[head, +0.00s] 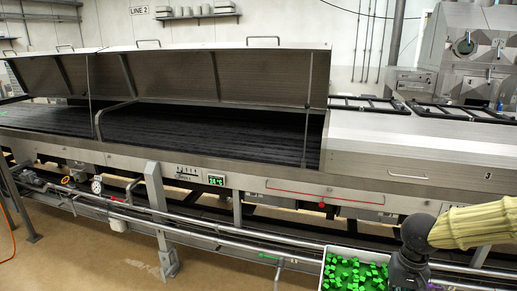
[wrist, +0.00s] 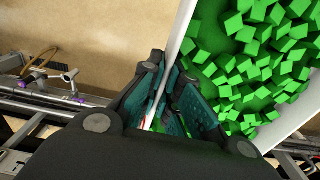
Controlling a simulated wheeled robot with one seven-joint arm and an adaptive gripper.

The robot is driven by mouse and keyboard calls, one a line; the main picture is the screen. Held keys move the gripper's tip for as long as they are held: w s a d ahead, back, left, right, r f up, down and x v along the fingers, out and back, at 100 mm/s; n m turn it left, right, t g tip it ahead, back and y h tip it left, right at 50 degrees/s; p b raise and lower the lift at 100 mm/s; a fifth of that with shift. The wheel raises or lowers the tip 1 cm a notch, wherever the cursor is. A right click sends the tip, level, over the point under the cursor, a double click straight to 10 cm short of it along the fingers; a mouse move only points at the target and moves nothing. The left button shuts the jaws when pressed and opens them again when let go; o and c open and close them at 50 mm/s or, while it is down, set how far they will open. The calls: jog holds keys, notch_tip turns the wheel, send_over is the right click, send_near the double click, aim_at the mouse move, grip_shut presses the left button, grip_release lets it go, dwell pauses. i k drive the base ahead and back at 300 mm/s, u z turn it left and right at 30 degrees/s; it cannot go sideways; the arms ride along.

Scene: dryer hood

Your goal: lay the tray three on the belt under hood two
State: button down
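The tray (head: 324,266) is white, holds many green cubes and appears at the bottom right of the head view. In the wrist view its white wall (wrist: 181,28) runs down between the teal finger pads. My gripper (wrist: 168,97) is shut on that wall, and the tray hangs in front of the dryer, over the floor. My gripper also shows in the head view (head: 402,262), at the tray's right side. The dark belt (head: 215,127) lies bare under the raised middle hood (head: 230,75). No number on that hood is readable.
Another raised hood (head: 45,75) stands at the left. The hood at the right, marked 3 (head: 400,150), is closed. A steel front panel (head: 150,160), pipes (head: 200,234) and a support leg (head: 158,210) stand below the belt opening. Thin struts rise at the opening's sides.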

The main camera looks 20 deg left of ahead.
aim_at(225, 144)
jog(key=u, duration=0.5)
jog(key=i, duration=0.35)
jog(key=u, duration=0.95)
jog(key=i, duration=1.45)
jog(key=z, duration=0.5)
